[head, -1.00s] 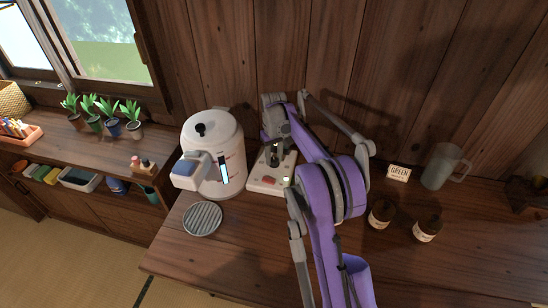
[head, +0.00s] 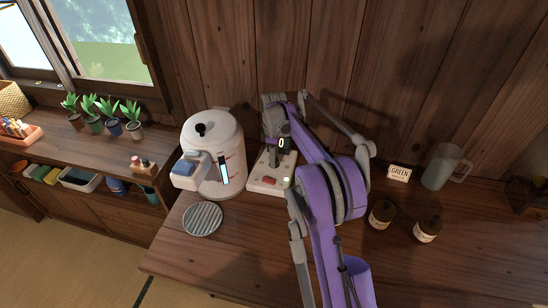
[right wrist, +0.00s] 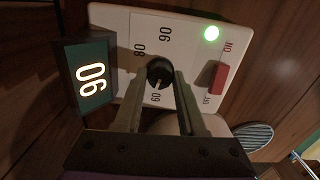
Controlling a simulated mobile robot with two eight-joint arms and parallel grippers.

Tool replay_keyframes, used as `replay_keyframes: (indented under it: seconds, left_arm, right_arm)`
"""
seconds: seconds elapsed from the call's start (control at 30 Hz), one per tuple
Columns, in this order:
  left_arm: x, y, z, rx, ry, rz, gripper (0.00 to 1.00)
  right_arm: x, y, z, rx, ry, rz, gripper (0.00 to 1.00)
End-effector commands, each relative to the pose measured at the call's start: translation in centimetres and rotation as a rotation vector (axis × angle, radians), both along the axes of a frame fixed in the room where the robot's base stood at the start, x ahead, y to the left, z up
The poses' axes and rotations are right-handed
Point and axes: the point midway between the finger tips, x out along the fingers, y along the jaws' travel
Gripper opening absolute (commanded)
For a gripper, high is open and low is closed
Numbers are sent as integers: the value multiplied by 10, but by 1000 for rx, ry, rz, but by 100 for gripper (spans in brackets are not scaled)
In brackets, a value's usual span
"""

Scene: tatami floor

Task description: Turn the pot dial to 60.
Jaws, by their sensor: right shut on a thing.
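The pot (head: 212,155), a white electric pot with a black lid knob and a lit level strip, stands on the wooden counter. Right of it lies a white control panel (head: 268,178), also seen in the right wrist view (right wrist: 195,25). The panel has a round black dial (right wrist: 159,73), printed numbers 60, 80 and 90, a red switch (right wrist: 217,77) and a lit green lamp (right wrist: 211,33). A dark display (right wrist: 87,77) shows two lit digits that look like 90. My right gripper (right wrist: 160,78) is shut on the dial, a finger on each side. The dial's pointer is hard to make out.
A round grey slatted tray (head: 203,219) lies before the pot. A shelf with potted plants (head: 104,113) is at the left.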

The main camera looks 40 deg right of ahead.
Motion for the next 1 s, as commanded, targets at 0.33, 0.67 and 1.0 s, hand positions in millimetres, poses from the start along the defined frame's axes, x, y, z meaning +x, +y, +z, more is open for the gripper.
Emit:
replay_keyframes:
  seconds: [0.33, 0.67, 1.0]
  left_arm:
    - [0, 0, 0, 0, 0, 0, 50]
    - [0, 0, 0, 0, 0, 0, 50]
    - [0, 0, 0, 0, 0, 0, 50]
  right_arm:
    - [1, 0, 1, -1, -3, 182, 0]
    - [1, 0, 1, -1, -3, 234, 0]
    - [0, 0, 1, -1, -2, 234, 42]
